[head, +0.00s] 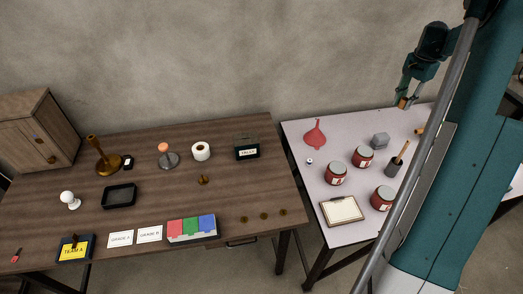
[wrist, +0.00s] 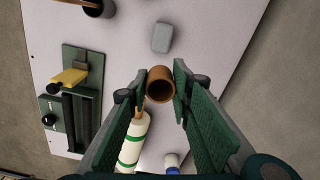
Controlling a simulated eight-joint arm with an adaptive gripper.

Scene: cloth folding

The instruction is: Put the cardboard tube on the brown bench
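The cardboard tube (wrist: 161,88) is a short brown hollow cylinder. In the wrist view it sits between my two fingers, with its open end facing the camera. My gripper (wrist: 160,78) is closed around it, one finger on each side. In the head view my gripper (head: 404,97) is at the far right, above the back of the white table, with a small tan part of the tube (head: 402,103) showing at its fingertips. The tube looks raised off the tabletop. The brown bench (head: 140,155) is on the left, well apart from my gripper.
The bench carries a brown stand (head: 103,157), tray, tape roll and cards. Bare bench shows centrally.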

